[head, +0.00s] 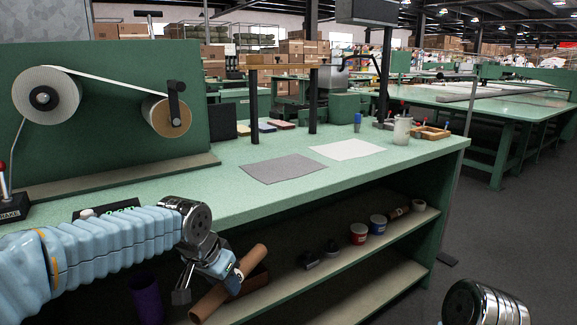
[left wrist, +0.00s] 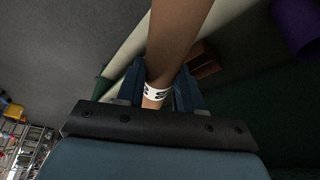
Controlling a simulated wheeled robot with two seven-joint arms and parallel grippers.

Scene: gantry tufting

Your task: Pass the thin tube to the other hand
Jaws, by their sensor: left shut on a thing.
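The thin tube is a brown cardboard tube (head: 222,291), held tilted in front of the lower shelf in the head view. My left gripper (head: 228,276) is shut on it, with part of the tube sticking out on both sides. In the left wrist view the tube (left wrist: 176,40) runs up between the fingers, and a white band with dark marks (left wrist: 157,93) shows near the grip. My right arm's end (head: 484,303) shows at the lower right corner; its fingers are out of view.
The green workbench (head: 230,200) stands ahead, with grey and white sheets on top. Its shelf (head: 345,262) carries red and blue tins and small rolls. A purple cylinder (head: 146,298) stands below at left.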

